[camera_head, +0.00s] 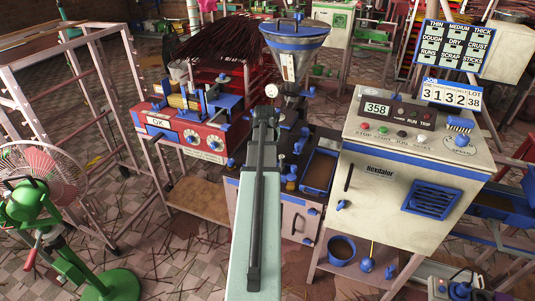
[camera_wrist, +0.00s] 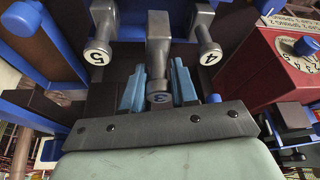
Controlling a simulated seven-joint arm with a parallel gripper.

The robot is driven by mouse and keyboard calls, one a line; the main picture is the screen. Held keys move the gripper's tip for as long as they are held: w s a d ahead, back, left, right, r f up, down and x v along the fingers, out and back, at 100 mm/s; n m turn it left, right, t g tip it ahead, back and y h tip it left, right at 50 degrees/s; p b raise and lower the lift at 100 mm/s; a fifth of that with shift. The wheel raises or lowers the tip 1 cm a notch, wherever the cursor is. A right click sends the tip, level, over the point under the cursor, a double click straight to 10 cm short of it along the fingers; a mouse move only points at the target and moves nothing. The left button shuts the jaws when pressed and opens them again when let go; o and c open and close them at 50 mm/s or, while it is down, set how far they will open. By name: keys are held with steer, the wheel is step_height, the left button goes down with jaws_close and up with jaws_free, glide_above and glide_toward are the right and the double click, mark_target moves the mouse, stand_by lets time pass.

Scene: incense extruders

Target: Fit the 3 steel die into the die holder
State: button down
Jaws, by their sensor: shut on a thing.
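The steel 3 die (camera_wrist: 160,98) shows in the wrist view with its numbered round end towards my camera and a grey steel body reaching away. My gripper (camera_wrist: 158,72) has its two blue-grey fingers on either side of this die, shut on it. The 5 die (camera_wrist: 97,52) is to its left and the 4 die (camera_wrist: 208,52) to its right, both apart from my fingers. In the head view my arm hides the gripper and dies. I cannot make out the die holder.
A red machine with dials (camera_head: 190,135) stands left of my arm. A steel hopper (camera_head: 295,45) rises behind it. A cream control cabinet (camera_head: 410,160) stands right, with a blue tray (camera_head: 320,170) beside it. A green fan (camera_head: 45,190) is far left.

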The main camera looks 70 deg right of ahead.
step_height(320, 180, up, 5)
steer(key=shift+r, duration=0.1)
steer(key=s+d+r+n, duration=0.25)
steer(key=d+r, duration=0.35)
steer(key=r, duration=0.6)
steer(key=s+d+m, duration=0.3)
steer(key=s+d, duration=0.7)
step_height(320, 180, down, 7)
steer(key=shift+r, duration=0.2)
steer(key=shift+n, duration=0.35)
steer(key=shift+a+f, duration=0.1)
steer(key=shift+f, duration=2.3)
stand_by(1.7)
steer(key=c, duration=0.8)
jaws_free()
